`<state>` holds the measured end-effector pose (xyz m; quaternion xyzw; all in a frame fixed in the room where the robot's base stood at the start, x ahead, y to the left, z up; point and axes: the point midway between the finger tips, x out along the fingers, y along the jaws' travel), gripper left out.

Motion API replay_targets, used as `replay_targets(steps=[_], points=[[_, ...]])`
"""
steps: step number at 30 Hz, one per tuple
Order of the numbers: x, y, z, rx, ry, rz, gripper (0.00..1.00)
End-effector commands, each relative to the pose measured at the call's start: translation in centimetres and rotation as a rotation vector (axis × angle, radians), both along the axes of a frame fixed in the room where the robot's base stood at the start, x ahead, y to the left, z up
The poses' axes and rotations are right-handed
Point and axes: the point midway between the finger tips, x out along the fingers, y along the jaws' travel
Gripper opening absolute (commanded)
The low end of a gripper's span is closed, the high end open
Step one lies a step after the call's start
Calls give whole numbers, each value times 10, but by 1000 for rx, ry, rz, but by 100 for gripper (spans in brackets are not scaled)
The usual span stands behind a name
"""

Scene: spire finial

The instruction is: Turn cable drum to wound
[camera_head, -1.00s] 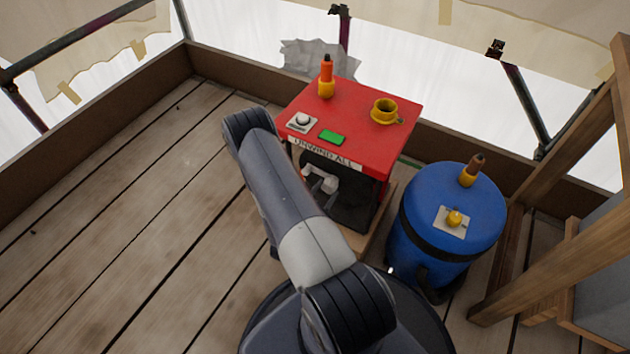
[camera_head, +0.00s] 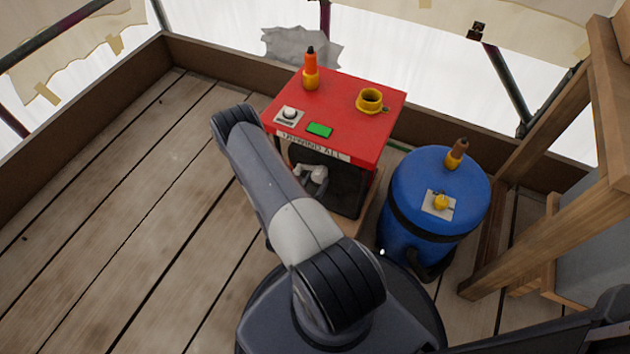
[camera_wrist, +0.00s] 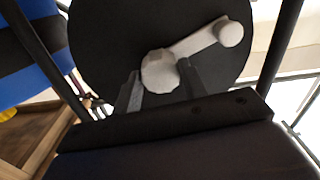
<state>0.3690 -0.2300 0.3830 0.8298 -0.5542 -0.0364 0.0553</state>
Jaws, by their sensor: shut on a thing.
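The cable drum (camera_wrist: 110,35) is a dark round disc in the wrist view. It also shows in the head view as a dark shape (camera_head: 343,194) under the red-topped stand (camera_head: 357,121). A pale grey crank (camera_wrist: 196,44) is on its face, with a round hub and an arm rising right to a knob. The crank also shows in the head view (camera_head: 314,176), partly behind my arm. My gripper (camera_wrist: 160,84) has its two dark fingers on either side of the hub and is shut on the crank. My arm hides the gripper in the head view.
A blue barrel (camera_head: 436,190) stands close at right, beside wooden posts. Open plank floor (camera_head: 120,190) lies left.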

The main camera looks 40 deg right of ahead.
Motion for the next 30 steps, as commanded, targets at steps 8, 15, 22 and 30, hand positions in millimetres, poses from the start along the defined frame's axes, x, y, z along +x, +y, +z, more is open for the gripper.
replay_targets(steps=[8, 15, 22, 30], points=[[-1, 0, -1, 2, 6, -1, 0], [-1, 0, -1, 1, 5, 0, 55], [-1, 0, -1, 1, 3, 0, 62], [-3, 9, 0, 2, 5, 3, 62]])
